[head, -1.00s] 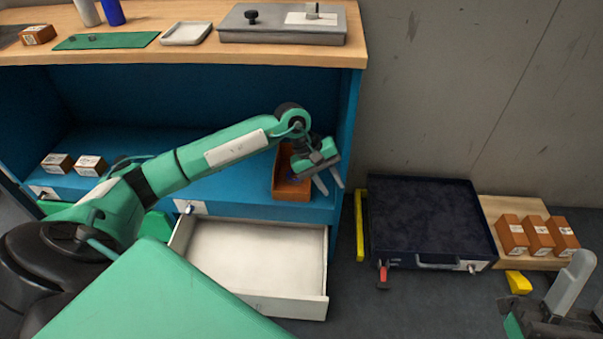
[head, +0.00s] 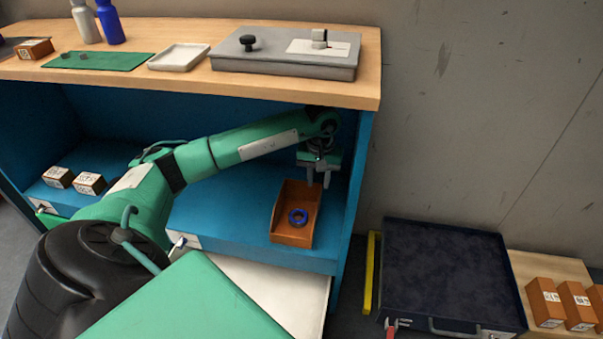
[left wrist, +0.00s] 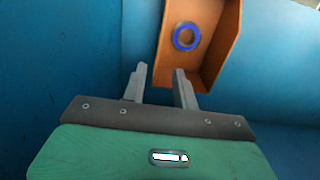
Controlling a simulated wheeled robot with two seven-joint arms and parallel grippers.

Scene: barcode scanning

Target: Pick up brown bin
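The brown bin (head: 292,233) sits on the blue shelf under the wooden top, near the shelf's right end. A blue ring (head: 298,216) lies inside it. My left gripper (head: 318,183) hangs at the bin's back end, pointing down, its fingers apart. I see nothing held between the fingers. Whether a finger touches the bin's wall I cannot tell. My right gripper is not in view.
An open white drawer (head: 285,285) juts out below the shelf. Two small boxes (head: 89,183) stand on the shelf's left. A dark case (head: 445,265) and several brown boxes (head: 545,303) are on the right. The wooden top (head: 200,82) overhangs the shelf closely above my left arm.

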